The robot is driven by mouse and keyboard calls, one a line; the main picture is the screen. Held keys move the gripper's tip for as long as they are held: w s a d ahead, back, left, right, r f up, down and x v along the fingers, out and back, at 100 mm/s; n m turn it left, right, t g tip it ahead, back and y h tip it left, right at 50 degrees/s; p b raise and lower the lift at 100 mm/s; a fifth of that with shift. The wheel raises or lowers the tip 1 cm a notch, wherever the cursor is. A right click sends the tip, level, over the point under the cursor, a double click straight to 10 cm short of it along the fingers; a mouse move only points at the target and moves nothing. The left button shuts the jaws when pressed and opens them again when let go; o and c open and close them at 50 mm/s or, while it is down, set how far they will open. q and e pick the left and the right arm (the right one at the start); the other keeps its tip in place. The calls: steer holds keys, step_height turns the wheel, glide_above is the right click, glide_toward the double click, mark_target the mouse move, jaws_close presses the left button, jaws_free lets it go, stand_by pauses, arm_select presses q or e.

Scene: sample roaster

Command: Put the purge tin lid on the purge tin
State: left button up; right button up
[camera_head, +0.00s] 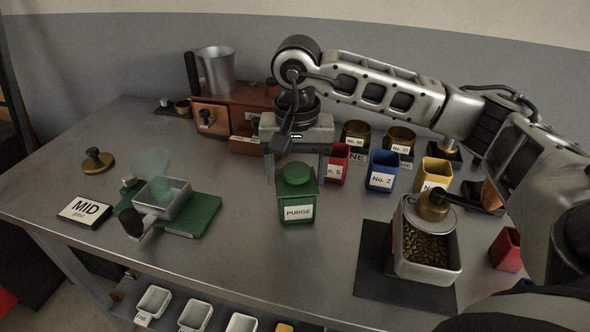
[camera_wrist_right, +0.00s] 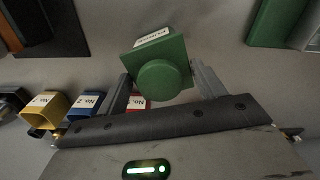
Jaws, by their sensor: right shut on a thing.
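The green purge tin (camera_head: 297,208), with its white PURGE label facing front, stands upright on the metal table in the middle of the head view. The purge tin lid (camera_head: 297,175) is a green square plate with a round green knob on top. It is at the tin's mouth and looks level; I cannot tell whether it is seated or slightly above. My right gripper (camera_head: 296,180) points down from above, shut on the lid, with a finger on each side. In the right wrist view the lid (camera_wrist_right: 164,80) shows between the fingers. My left gripper is not in view.
Red, blue and yellow tins (camera_head: 383,170) stand close on the right. A metal container of beans (camera_head: 428,262) is on a dark mat at front right. A green-based device (camera_head: 190,218) and a MID sign (camera_head: 85,210) are left. A brown machine (camera_head: 228,118) stands behind.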

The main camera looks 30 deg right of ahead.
steer(key=shift+s+a+f, duration=0.1)
steer(key=shift+a+f, duration=0.15)
steer(key=shift+f, duration=0.35)
steer(key=o, duration=1)
steer(key=shift+o, duration=0.2)
steer(key=r+p, duration=0.2)
steer(key=r, duration=0.2)
steer(key=r+p, duration=0.3)
steer(key=r, duration=0.1)
steer(key=shift+d+r+p, duration=0.2)
steer(key=shift+r+p, duration=0.05)
steer(key=shift+p, duration=0.05)
steer(key=shift+r, duration=0.3)
